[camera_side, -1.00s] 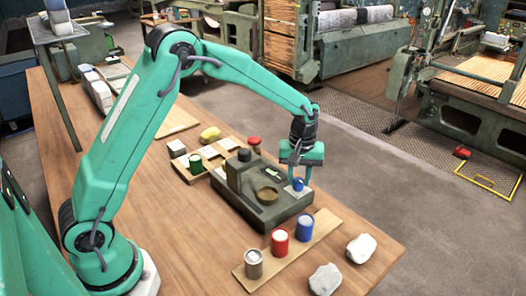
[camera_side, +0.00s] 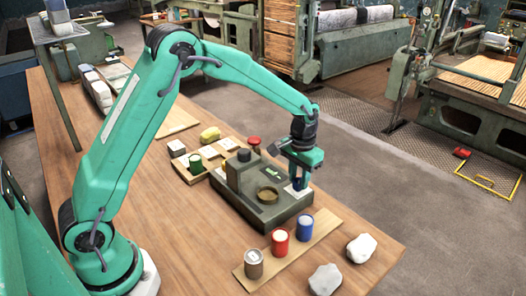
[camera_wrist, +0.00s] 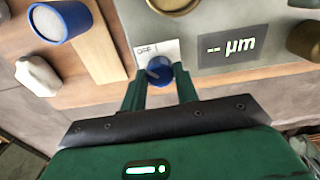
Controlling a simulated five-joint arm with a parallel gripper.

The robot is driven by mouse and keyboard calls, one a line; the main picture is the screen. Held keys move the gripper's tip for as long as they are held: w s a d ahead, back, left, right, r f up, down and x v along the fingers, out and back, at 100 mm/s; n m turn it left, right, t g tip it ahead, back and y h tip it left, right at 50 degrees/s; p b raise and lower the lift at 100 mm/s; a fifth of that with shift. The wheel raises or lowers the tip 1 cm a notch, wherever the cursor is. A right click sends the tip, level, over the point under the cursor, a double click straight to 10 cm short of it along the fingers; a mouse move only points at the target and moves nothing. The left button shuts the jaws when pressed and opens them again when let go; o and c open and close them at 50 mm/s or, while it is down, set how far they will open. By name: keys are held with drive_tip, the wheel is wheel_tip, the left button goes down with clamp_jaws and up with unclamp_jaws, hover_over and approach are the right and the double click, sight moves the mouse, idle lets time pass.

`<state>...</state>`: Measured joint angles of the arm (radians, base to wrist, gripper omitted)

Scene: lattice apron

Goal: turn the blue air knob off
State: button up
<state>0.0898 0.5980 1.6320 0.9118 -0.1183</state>
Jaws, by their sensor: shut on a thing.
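The blue air knob (camera_wrist: 159,69) sits on top of the grey-green instrument block, beside a small white label (camera_wrist: 152,49) reading OFF and a second mark. My gripper (camera_wrist: 160,84) is shut on the knob, one green finger on each side of it. In the side view my gripper (camera_side: 299,184) points down over the right end of the block (camera_side: 262,213), and its fingers hide most of the knob. I cannot tell exactly which mark the knob points at.
A display (camera_wrist: 232,46) on the block shows dashes and µm. A round brass-coloured dish (camera_side: 268,194) sits on the block. A wooden board with a blue can (camera_side: 305,228), a red can (camera_side: 279,242) and a grey-brown can (camera_side: 254,264) lies in front. Two pale stones (camera_side: 361,248) (camera_side: 325,279) lie near the table edge.

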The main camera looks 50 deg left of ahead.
sight(298, 180)
drive_tip(key=m, duration=0.4)
drive_tip(key=shift+r+m, duration=0.1)
drive_tip(key=shift+m, duration=0.3)
drive_tip(key=m, duration=0.4)
drive_tip(key=shift+m, duration=0.3)
drive_tip(key=o, duration=1)
drive_tip(key=shift+r, duration=3.9)
